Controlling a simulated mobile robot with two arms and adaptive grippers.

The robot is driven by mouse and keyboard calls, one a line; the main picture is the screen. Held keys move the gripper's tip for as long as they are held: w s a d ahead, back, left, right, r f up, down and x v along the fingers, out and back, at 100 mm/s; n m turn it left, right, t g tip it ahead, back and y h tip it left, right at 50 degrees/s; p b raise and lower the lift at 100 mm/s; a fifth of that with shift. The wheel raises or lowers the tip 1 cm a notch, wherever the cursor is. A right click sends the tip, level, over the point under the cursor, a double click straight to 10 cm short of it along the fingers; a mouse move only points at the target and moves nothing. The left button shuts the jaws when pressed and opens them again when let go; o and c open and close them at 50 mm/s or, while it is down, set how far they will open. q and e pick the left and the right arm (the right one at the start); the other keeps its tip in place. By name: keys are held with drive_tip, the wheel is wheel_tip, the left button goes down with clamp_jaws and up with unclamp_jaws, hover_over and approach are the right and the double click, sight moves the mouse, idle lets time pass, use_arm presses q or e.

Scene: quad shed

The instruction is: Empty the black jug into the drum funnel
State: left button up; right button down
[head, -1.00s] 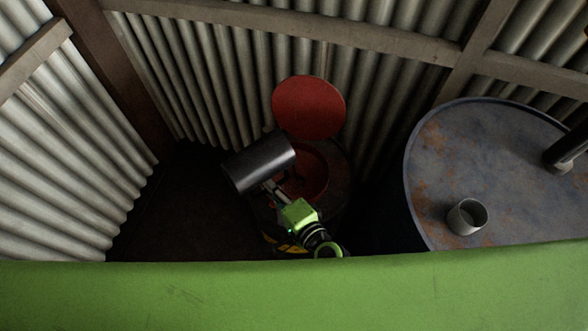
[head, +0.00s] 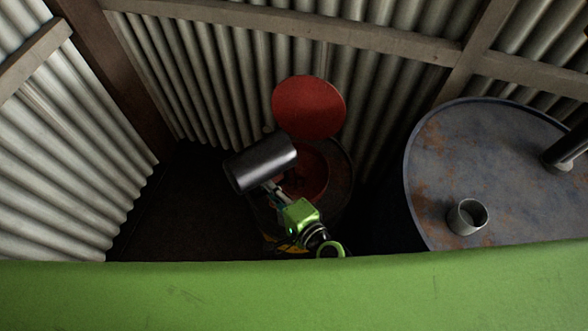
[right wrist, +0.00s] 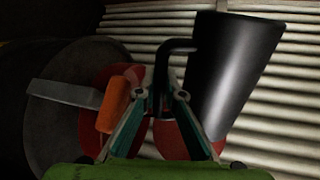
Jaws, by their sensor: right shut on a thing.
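The black jug (head: 260,163) is held tipped on its side, its right end over or close to the left of the red drum funnel (head: 316,172). The funnel sits on a dark drum, its round red lid (head: 309,107) standing open behind it. My right gripper (head: 273,190) is shut on the jug's handle; in the right wrist view the fingers (right wrist: 158,108) close around the handle (right wrist: 164,72), with the jug body (right wrist: 232,75) to the right. The jug's mouth and any liquid are not visible. My left gripper is not in view.
A rusty blue drum (head: 435,150) stands at the right, with a grey cup (head: 462,222) on top and a dark pipe-like part (head: 566,150) at its right. Corrugated walls (head: 220,75) close in behind and at the left. An orange part (right wrist: 112,105) shows in the right wrist view.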

drive_tip(key=shift+r+m+p, duration=0.3)
drive_tip(key=shift+m+p, duration=0.05)
drive_tip(key=shift+m, duration=0.05)
idle(0.4)
drive_tip(key=shift+d+r+y, duration=0.1)
drive_tip(key=shift+r+y, duration=0.15)
drive_tip(key=shift+y, duration=0.05)
drive_tip(key=shift+w+f+m, duration=0.1)
drive_tip(key=shift+f+m, duration=0.2)
drive_tip(key=shift+m, duration=0.5)
drive_tip(key=m, duration=0.1)
drive_tip(key=m+y+b, duration=0.1)
drive_tip(key=shift+w+d+f+m+g+y, duration=0.2)
drive_tip(key=shift+f+m+g+y, duration=0.1)
drive_tip(key=shift+g, duration=0.1)
drive_tip(key=shift+w+d+f+m+y+b, duration=0.3)
drive_tip(key=shift+d+m+y+b, duration=0.1)
drive_tip(key=shift+m+b, duration=0.65)
drive_tip(key=shift+r+p, duration=0.3)
drive_tip(key=shift+r, duration=0.1)
drive_tip(key=shift+s, duration=0.15)
